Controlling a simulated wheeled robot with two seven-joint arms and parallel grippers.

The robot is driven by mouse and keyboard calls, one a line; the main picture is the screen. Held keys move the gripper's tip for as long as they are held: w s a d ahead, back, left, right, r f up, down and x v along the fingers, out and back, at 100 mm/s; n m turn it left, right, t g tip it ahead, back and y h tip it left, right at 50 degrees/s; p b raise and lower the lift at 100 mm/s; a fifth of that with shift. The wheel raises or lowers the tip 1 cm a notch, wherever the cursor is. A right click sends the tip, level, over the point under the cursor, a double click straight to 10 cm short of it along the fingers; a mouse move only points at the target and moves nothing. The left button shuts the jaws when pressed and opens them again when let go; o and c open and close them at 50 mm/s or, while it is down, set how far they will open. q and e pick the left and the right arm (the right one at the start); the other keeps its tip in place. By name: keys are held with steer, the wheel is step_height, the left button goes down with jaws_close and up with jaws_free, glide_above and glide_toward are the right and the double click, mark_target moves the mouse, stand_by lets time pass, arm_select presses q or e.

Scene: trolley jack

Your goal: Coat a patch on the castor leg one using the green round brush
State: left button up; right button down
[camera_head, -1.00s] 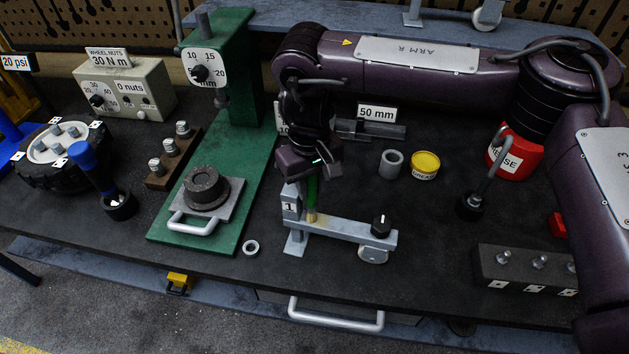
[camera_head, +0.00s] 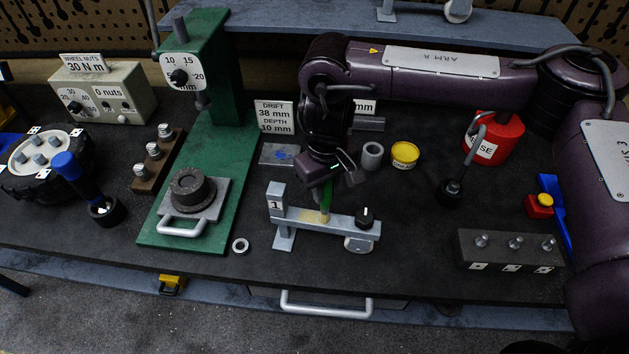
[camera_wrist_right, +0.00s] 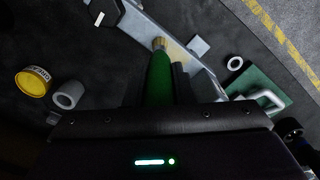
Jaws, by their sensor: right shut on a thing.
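Castor leg one (camera_head: 345,224) is a grey bar with an upright end labelled 1 at left and a black knob and wheel at right. My right gripper (camera_head: 326,182) is shut on the green round brush (camera_head: 327,198), above the middle of the bar. The brush points down, and its bristle tip is at the bar's top face, apparently touching. A yellowish patch (camera_head: 308,215) shows on the bar beside the tip. In the right wrist view the brush (camera_wrist_right: 159,75) reaches the leg (camera_wrist_right: 150,27), with the yellowish smear around its tip. My left gripper is out of view.
A yellow-lidded grease tin (camera_head: 404,155) and a grey ring (camera_head: 372,155) stand behind right. A green press (camera_head: 185,225) stands left. A small washer (camera_head: 240,246) lies in front. A block with studs (camera_head: 510,250) sits right. Bare bench lies between leg and block.

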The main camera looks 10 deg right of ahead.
steer(key=shift+s+d, duration=0.2)
steer(key=shift+d, duration=0.2)
steer(key=d+p, duration=0.1)
steer(key=s+d, duration=0.1)
steer(key=d, duration=0.1)
steer(key=shift+p, duration=0.35)
steer(key=shift+a+r, duration=0.1)
steer(key=shift+a, duration=0.05)
step_height(320, 180, up, 6)
steer(key=p, duration=0.2)
